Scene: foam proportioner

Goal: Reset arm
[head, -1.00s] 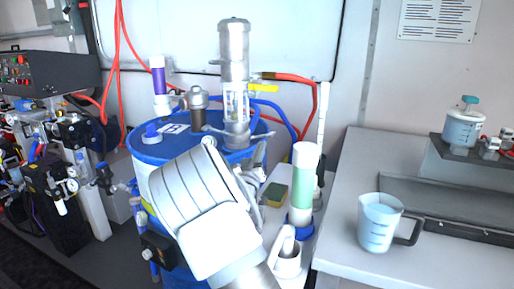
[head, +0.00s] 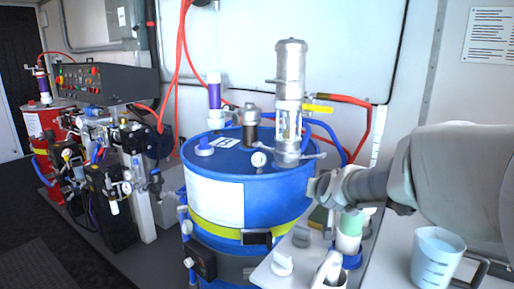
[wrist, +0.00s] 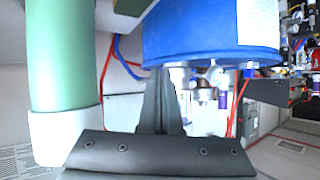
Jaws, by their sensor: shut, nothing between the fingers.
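My arm reaches in from the right in the head view. My gripper (head: 316,187) is at its end, beside the right side of the blue drum (head: 240,205). In the wrist view my gripper (wrist: 160,85) is shut and empty, its dark fingers together. The drum also shows there (wrist: 200,30), past the fingertips. A green and white cylinder (head: 349,232) stands just below my wrist in the head view, partly hidden by it. It shows large at the left of the wrist view (wrist: 60,65).
A metal pump (head: 290,90) rises from the drum lid, with red and blue hoses behind. A clear measuring jug (head: 437,258) stands on the bench under my arm. A machine with gauges and a control box (head: 105,82) stands left. Dark floor at far left is clear.

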